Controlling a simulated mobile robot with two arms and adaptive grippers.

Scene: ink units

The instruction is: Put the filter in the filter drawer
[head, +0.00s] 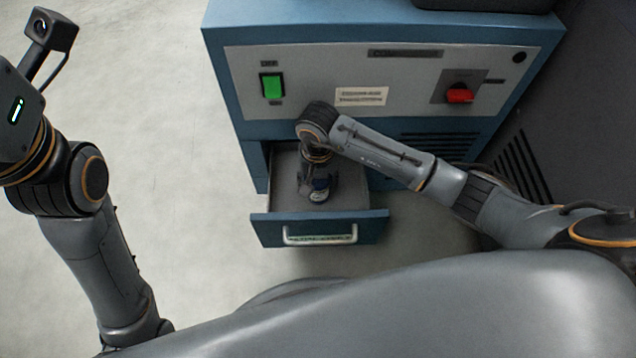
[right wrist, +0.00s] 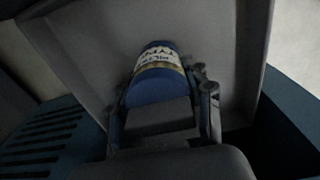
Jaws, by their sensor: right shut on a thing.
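The filter (right wrist: 158,62) is a blue cylinder with a white lettered label, seen in the right wrist view between my fingers. My right gripper (right wrist: 165,98) is shut on it. In the head view my right gripper (head: 319,188) reaches down into the filter drawer (head: 270,229), and only a small blue and white bit of the filter (head: 320,183) shows there. The drawer is pulled out, blue in front with a pale handle and grey inside. I cannot tell whether the filter touches the drawer floor. My left arm stands at the left; its fingers are out of view.
The blue cabinet (head: 232,75) stands behind the drawer. Its grey panel has a green switch (head: 272,86) and a red knob (head: 460,94). My right arm crosses in front of the cabinet's vents. Bare pale floor (head: 170,150) lies left of the cabinet.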

